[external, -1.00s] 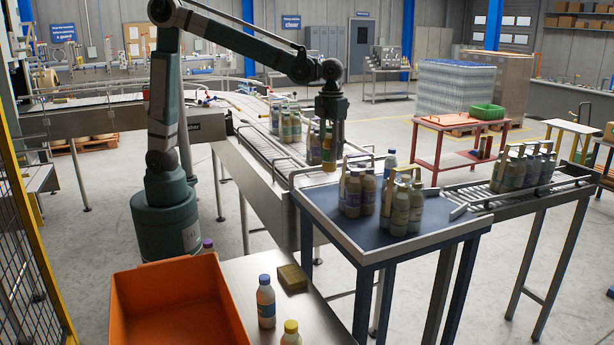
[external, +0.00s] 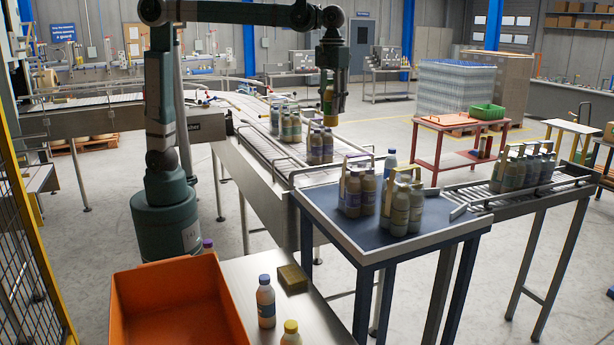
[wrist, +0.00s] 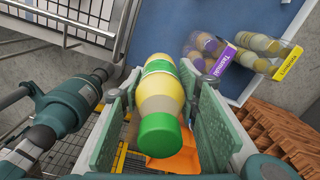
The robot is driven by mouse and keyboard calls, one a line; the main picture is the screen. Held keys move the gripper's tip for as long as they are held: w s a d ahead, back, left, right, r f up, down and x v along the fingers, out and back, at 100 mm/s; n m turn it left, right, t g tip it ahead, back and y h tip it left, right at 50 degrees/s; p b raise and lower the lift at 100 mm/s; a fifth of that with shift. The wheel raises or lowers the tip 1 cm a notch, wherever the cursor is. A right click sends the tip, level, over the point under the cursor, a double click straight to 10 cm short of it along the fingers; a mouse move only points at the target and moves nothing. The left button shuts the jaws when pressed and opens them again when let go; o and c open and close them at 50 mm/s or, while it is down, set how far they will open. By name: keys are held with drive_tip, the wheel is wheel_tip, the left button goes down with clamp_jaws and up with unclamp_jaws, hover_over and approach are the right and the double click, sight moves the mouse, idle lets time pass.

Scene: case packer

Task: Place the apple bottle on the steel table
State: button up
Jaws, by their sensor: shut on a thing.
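My gripper (external: 329,88) is shut on the apple bottle (wrist: 160,100), a pale yellow bottle with a green cap and a green label band. In the wrist view the bottle sits between the two green finger pads. In the external view the held bottle (external: 329,104) hangs upright, well above the conveyor. The steel table (external: 238,276) is at the front, beside the orange crate. A bottle with a blue cap (external: 266,303) and one with a yellow cap (external: 291,334) stand on it.
An orange crate (external: 170,262) covers the table's left side. A small brown block (external: 292,278) lies on the table. A blue table (external: 345,228) with bottle carriers stands to the right. Conveyor rails (external: 262,165) with bottle packs run behind.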

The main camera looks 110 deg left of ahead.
drive_tip(key=w+d, duration=0.4)
drive_tip(key=d, duration=0.4)
drive_tip(key=w+d, duration=0.3)
drive_tip(key=d, duration=0.4)
drive_tip(key=d+n+b, duration=0.1)
drive_tip(key=d, duration=4.2)
wheel_tip(320, 180, down, 36)
drive_tip(key=shift+w+a+r, duration=0.2)
drive_tip(key=shift+a+r, duration=0.05)
drive_tip(key=shift+f, duration=0.1)
wheel_tip(320, 180, down, 6)
drive_tip(key=shift+f, duration=1.9)
